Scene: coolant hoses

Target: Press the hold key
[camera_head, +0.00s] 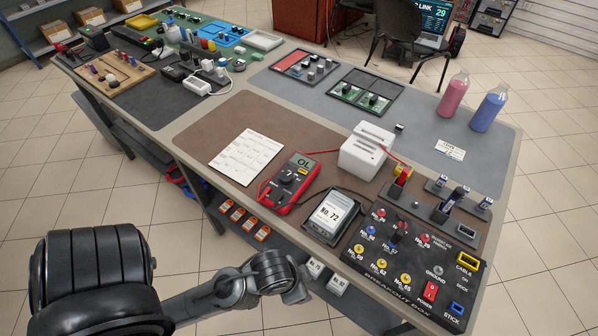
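A red and black multimeter (290,183) lies on the brown mat near the middle of the bench, face up. Its display reads OL. Below the display are a dial and a small yellow key (302,170); the key labels are too small to read, so I cannot tell which one is the hold key. A red lead runs from the meter toward the right. My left arm comes in from the lower left and ends in a rounded dark joint in front of the bench, apart from the meter. No gripper fingers show on it. My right gripper is not in view.
A paper sheet (246,156) lies left of the meter. A device marked No. 72 (332,215) and a white box (366,148) stand to its right. A breakout box (410,264) fills the bench's near right. Orange items (244,223) sit on the lower shelf.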

